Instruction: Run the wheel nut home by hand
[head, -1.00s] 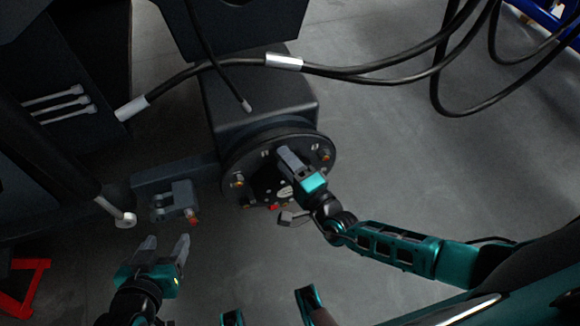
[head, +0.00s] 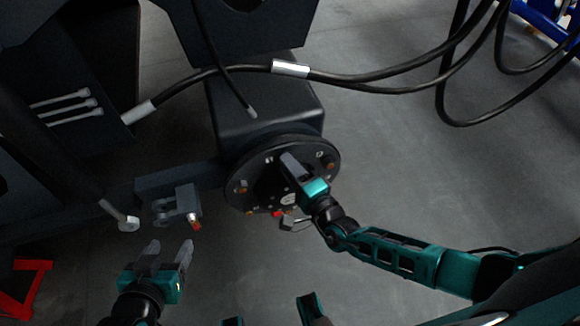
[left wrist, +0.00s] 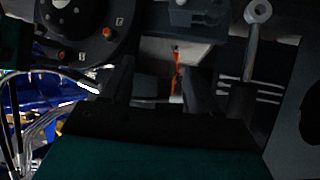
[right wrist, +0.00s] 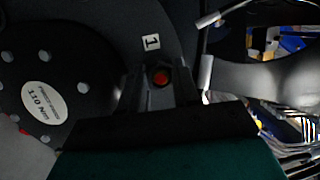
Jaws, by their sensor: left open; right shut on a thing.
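The round dark wheel hub (head: 240,163) faces me on the end of the axle housing, with copper-coloured nuts (head: 241,187) near its rim. My right gripper (head: 287,160) is at the hub's upper face. In the right wrist view its fingers close around an orange-red wheel nut (right wrist: 160,77) beside the label "1" (right wrist: 151,42). How far the nut sits from the hub face cannot be told. My left gripper (head: 172,250) is open and empty, below and left of the hub. The left wrist view shows the hub (left wrist: 75,45) beyond its spread fingers.
A bracket (head: 178,206) with an orange-tipped part stands left of the hub. A thick black hose (head: 350,82) runs above the hub. A rod with a pale eye end (head: 128,222) hangs at left. A red frame (head: 28,290) is lower left. The floor at right is clear.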

